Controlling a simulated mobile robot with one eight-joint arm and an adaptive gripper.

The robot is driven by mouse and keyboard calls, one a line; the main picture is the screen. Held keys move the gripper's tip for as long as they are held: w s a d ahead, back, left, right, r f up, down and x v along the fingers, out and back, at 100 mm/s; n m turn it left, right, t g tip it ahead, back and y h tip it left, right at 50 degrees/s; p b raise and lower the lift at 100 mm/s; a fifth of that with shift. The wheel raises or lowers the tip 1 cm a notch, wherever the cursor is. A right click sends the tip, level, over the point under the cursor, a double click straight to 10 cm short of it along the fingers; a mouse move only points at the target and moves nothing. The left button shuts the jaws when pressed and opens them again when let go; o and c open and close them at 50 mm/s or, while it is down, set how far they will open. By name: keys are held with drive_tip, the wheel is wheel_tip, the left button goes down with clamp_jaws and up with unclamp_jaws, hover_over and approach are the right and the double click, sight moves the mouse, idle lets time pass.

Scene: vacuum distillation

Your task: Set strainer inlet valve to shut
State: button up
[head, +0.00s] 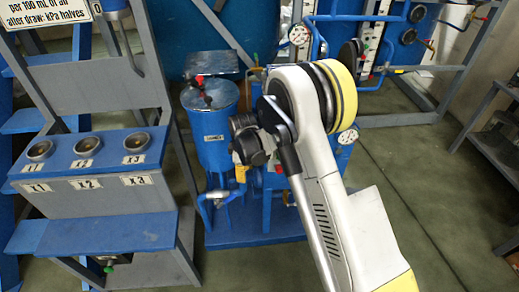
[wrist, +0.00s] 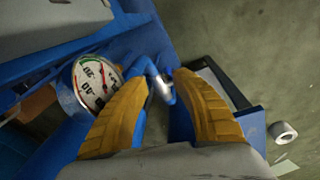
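The strainer (head: 213,135) is a blue upright cylinder with a small label, left of my arm in the head view. A red-tipped handle sits on its lid. Below it, a blue pipe with a pale metal fitting (head: 220,197) runs near the base. I cannot tell for sure which part is the inlet valve. In the wrist view my gripper (wrist: 163,82) is open, its two yellow fingers spread apart. A blue pipe with a silvery fitting (wrist: 162,88) shows between and beyond the fingertips; contact cannot be told.
A round gauge (wrist: 95,83) lies close to the left finger in the wrist view.

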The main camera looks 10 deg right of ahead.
drive_tip(key=s+d+r+m, duration=0.1)
drive_tip(key=d+r, duration=0.1)
drive_tip(key=r, duration=0.5)
drive_tip(key=s+d+r+m+t, duration=0.1)
drive_tip(key=d+r+m, duration=0.1)
drive_tip(key=r, duration=0.4)
drive_tip(key=shift+s+d+r, duration=0.15)
drive_tip(key=shift+d+r, duration=0.25)
drive_tip(key=shift+d, duration=0.3)
